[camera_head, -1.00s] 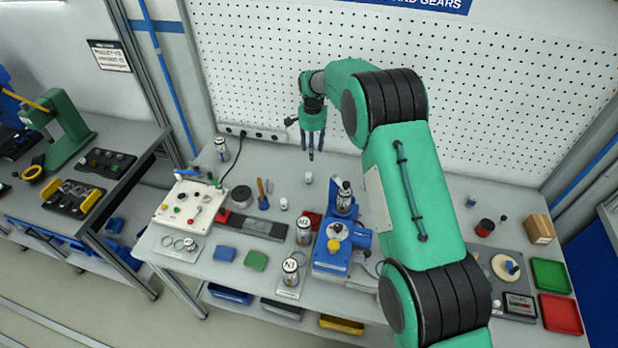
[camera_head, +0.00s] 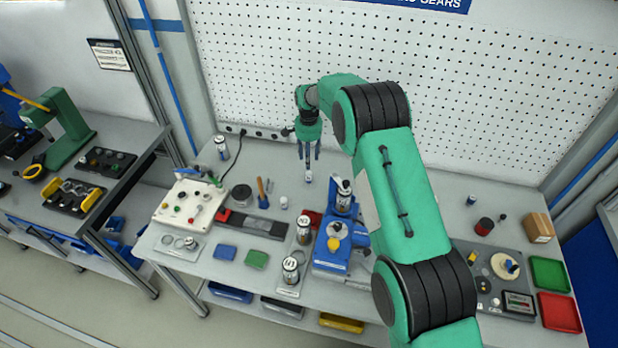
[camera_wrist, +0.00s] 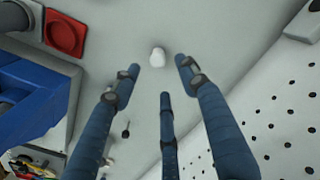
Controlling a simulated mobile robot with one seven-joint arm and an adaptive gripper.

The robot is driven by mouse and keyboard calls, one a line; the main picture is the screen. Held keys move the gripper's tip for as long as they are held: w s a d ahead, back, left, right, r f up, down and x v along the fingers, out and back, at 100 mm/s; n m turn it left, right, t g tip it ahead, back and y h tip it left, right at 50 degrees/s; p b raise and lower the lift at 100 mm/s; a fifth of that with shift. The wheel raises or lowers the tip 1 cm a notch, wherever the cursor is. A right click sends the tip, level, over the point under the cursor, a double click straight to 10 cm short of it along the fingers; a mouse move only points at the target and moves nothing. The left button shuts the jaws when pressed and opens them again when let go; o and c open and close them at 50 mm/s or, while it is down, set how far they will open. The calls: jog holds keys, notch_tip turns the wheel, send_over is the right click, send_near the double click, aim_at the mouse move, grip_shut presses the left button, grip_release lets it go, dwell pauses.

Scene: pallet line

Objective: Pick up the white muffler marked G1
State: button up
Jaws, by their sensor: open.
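A small white piece (camera_head: 308,178) stands on the bench below my gripper (camera_head: 309,158) in the head view. It also shows as a small white rounded piece (camera_wrist: 157,57) in the wrist view, just beyond the fingertips. No G1 mark can be read on it. My gripper points down with its fingers spread and nothing between them; it also shows in the wrist view (camera_wrist: 158,78). The fingertips are close to the white piece, and I cannot tell whether they touch it.
Another small white piece (camera_head: 284,203) stands to the front left. A blue machine (camera_head: 338,246) and metal cylinders marked N (camera_head: 291,270) stand nearer the front. A red tray (camera_wrist: 66,33) is close by in the wrist view. A pegboard wall (camera_head: 400,90) rises behind the bench.

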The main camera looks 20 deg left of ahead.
aim_at(309, 172)
notch_tip(309, 172, down, 5)
jog(key=shift+r, duration=0.1)
jog(key=shift+f, duration=0.25)
jog(key=shift+s+d+f, duration=0.1)
jog(key=shift+s+f, duration=0.05)
jog(key=shift+f, duration=0.4)
jog(key=shift+f+p, duration=0.3)
jog(key=shift+f, duration=1.65)
jog(key=shift+d, duration=0.1)
grip_shut()
